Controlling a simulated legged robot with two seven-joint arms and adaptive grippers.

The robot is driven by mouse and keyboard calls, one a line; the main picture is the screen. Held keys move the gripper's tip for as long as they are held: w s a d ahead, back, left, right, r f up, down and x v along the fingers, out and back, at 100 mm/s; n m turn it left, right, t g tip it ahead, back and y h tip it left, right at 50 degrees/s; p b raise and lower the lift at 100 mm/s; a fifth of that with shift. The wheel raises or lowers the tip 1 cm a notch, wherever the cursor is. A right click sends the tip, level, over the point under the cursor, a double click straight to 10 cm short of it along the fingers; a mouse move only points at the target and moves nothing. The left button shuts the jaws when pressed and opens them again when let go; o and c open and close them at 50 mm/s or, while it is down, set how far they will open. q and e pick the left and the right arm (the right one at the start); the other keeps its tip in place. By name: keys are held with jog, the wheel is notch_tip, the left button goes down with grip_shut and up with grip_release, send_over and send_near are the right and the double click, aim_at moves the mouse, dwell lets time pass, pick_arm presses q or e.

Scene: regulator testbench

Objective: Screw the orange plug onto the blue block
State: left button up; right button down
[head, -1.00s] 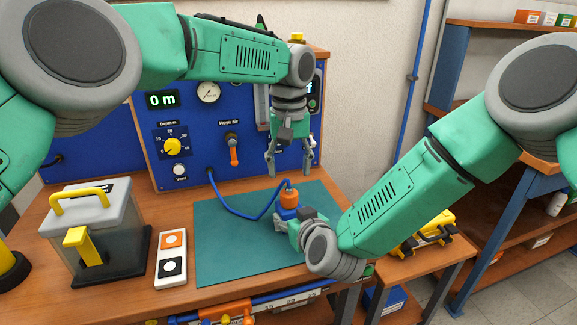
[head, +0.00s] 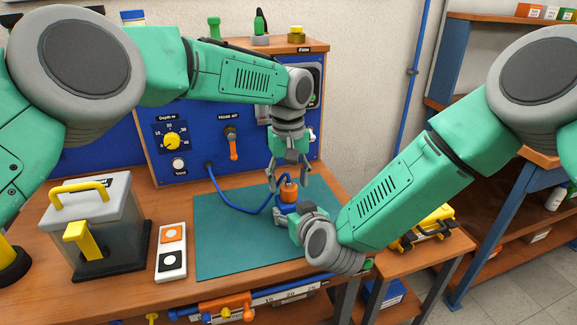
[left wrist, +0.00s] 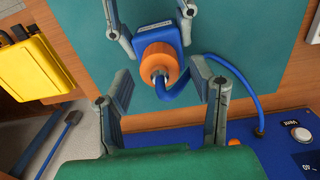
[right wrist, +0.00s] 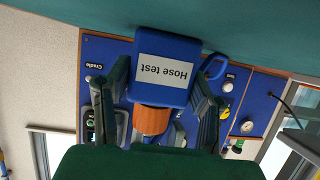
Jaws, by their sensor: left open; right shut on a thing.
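The blue block (head: 287,212) stands above the green mat, with a "Hose test" label on it in the right wrist view (right wrist: 163,72). My right gripper (right wrist: 160,82) is shut on the block's sides. The orange plug (head: 289,191) is at the top of the block, with a blue hose running from it; it also shows in the left wrist view (left wrist: 163,63). I cannot tell how far it is threaded. My left gripper (head: 289,184) is open above the plug, pointing down, with its fingers on either side of it, apart from it in the left wrist view (left wrist: 162,82).
The green mat (head: 225,250) is mostly clear. A blue panel (head: 205,150) with knobs stands behind it. A clear box with a yellow handle (head: 98,225) and a two-button pad (head: 171,250) are at left. A yellow case (head: 428,228) lies on the right-hand stand.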

pick_arm(q)
jog(key=shift+f, duration=1.4)
jog(key=shift+c, duration=0.5)
grip_shut()
jog(key=m, duration=1.1)
jog(key=shift+w+m, duration=0.1)
jog(key=shift+m, duration=0.2)
jog(key=shift+o, duration=1)
grip_release()
